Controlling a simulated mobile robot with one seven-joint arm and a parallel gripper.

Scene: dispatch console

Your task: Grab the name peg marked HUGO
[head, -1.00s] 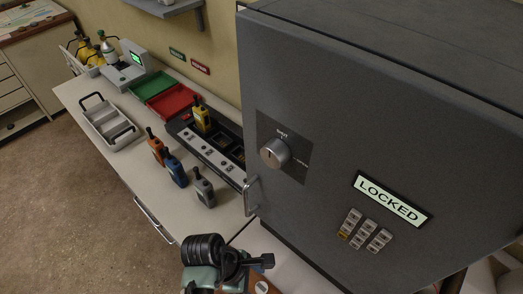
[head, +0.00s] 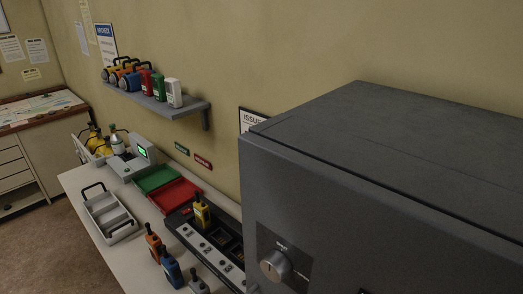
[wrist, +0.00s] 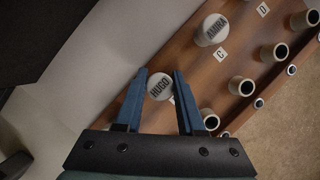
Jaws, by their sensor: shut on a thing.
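The name peg marked HUGO (wrist: 159,87) has a round white top with dark letters. In the wrist view it sits between the two blue fingers of my gripper (wrist: 160,76), which is shut on it. The peg appears over the edge of a brown wooden board (wrist: 190,64); I cannot tell whether its lower end is still in the board. A second white-topped name peg (wrist: 212,30), its name hard to read, stands on the board beside the letter C. My gripper is not in the head view.
Several dark-mouthed round holders (wrist: 241,86) line the board. In the head view a large grey safe (head: 380,170) fills the right. Left of it, a desk bears handheld radios (head: 172,270), red (head: 175,194) and green trays, and a grey caddy (head: 107,216). A shelf (head: 160,104) holds lamps.

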